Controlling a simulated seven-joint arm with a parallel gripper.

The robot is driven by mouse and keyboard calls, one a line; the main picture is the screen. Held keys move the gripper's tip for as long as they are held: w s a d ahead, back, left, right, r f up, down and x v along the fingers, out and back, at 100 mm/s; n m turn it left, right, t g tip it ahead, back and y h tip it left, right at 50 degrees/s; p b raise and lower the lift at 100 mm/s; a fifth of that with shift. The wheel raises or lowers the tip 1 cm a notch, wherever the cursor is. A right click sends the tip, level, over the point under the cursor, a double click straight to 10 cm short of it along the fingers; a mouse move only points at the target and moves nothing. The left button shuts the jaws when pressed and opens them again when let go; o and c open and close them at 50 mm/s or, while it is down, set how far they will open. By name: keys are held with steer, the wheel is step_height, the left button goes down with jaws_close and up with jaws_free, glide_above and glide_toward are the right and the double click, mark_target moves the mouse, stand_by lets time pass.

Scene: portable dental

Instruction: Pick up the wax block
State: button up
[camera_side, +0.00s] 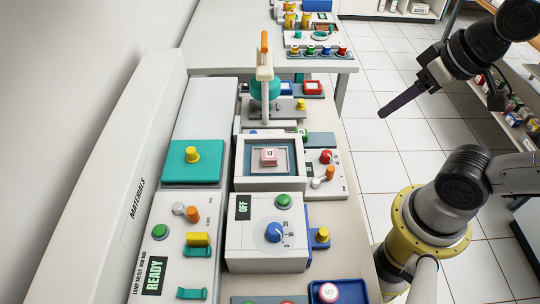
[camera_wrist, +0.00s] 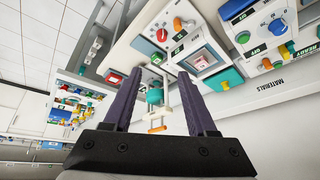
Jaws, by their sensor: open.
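No block is labelled as wax in either view. A small pink-and-white block (camera_side: 269,157) with a dark mark on top sits in the recess of a white open box (camera_side: 270,184) in the side view. It also appears, small and tilted, in the wrist view (camera_wrist: 201,61). My gripper (camera_side: 382,114) hangs over the floor to the right of the bench, well away from the block. In the wrist view its two dark purple fingers (camera_wrist: 159,73) stand wide apart with nothing gripped between them.
A teal vessel (camera_side: 264,88) with a tall orange-tipped handle stands behind the box. A white unit (camera_side: 266,246) marked OFF, with a blue knob, stands in front. A teal pad (camera_side: 193,171) with a yellow knob lies left. A blue tray (camera_side: 350,288) holds a round pink-topped piece.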

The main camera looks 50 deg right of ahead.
step_height(320, 180, up, 3)
steer(key=w+m, duration=0.3)
steer(key=m+g, duration=0.4)
steer(key=g, duration=0.2)
glide_above(270, 153)
step_height(270, 153, down, 15)
steer(key=shift+s+r, duration=0.1)
steer(key=shift+s, duration=0.05)
steer(key=shift+f, duration=2.9)
jaws_close()
